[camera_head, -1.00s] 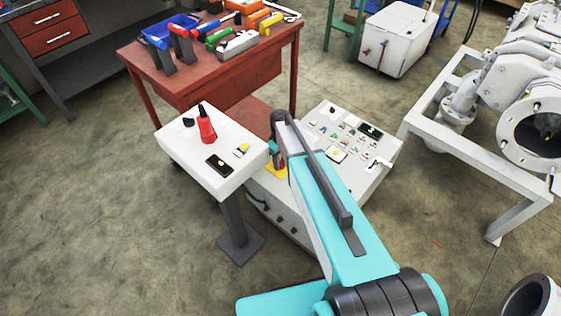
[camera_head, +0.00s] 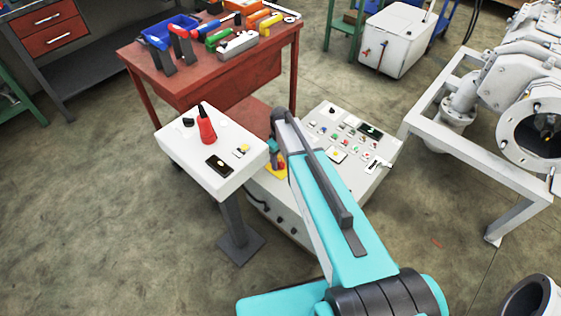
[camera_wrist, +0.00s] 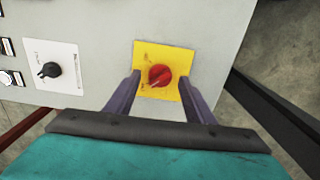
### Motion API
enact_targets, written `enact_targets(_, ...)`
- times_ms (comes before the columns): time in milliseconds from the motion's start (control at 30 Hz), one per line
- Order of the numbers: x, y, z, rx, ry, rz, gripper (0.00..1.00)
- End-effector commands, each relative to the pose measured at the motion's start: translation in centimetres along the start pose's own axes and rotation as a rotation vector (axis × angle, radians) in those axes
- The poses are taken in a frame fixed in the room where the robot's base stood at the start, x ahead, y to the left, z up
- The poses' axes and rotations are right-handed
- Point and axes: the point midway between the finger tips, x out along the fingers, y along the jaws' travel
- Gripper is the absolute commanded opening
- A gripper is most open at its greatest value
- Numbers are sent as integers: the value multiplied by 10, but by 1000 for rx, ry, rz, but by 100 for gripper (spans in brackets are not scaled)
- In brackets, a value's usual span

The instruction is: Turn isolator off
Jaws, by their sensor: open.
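The isolator is a red rotary knob (camera_wrist: 160,76) on a yellow square plate (camera_wrist: 163,55), fixed to the pale grey face of a control cabinet. In the wrist view my gripper (camera_wrist: 160,84) is open, with one finger on each side of the yellow plate's lower part. The fingers straddle the knob with a visible gap on both sides; contact with the panel cannot be told. In the head view a bit of the yellow plate (camera_head: 281,172) shows beside my arm, on the cabinet's side; the knob is mostly hidden there.
A black rotary switch (camera_wrist: 50,70) on a white label sits left of the isolator. The cabinet's sloped console (camera_head: 350,150) carries several buttons. A white pedestal box (camera_head: 190,160) with a red bottle-like object (camera_head: 207,130) stands close left. A red tool table (camera_head: 220,85) is behind.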

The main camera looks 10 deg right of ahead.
Motion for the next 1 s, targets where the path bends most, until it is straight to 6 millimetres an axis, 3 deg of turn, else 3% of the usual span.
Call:
enact_targets(700,-93,0,0,-1,2,1,49)
enact_targets(1000,-122,-1,0,-2,0,0,49)
